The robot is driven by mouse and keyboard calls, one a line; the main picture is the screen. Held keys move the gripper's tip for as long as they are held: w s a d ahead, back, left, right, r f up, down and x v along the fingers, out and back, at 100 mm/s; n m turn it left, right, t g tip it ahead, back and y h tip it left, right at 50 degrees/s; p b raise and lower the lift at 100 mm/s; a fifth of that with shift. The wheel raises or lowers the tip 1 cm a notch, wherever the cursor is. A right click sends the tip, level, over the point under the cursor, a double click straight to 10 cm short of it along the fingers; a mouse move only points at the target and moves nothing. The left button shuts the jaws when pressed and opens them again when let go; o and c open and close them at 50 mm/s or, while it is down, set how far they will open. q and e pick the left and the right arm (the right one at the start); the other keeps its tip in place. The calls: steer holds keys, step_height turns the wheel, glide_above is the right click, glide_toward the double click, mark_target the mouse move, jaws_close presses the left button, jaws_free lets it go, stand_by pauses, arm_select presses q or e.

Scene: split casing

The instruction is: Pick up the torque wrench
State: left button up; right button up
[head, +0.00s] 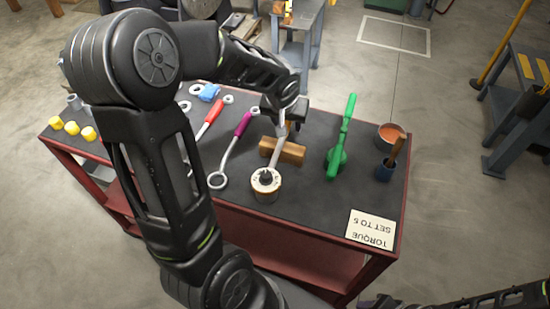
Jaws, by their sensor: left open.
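A grey metal wrench, which looks like the torque wrench (276,152), lies over a wooden block (291,150) on the bench. Its near end is at a round, pale-rimmed piece with a dark centre (265,183); I cannot tell whether the two are joined. My left gripper (286,118) is open at the wrench's far end, pointing down. The gripper hides that end, and I cannot tell whether the fingers touch it. Part of my right arm shows at the bottom right edge, where its gripper (376,302) is dark and cut off.
On the dark bench top (310,205) lie a purple-handled ring wrench (233,148), a red-handled tool (208,120) and a green tool (341,140). Yellow pieces (72,128) are at the left.

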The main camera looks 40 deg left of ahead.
arm_select(q)
steer(key=shift+c, duration=0.3)
jaws_close()
stand_by(1.0)
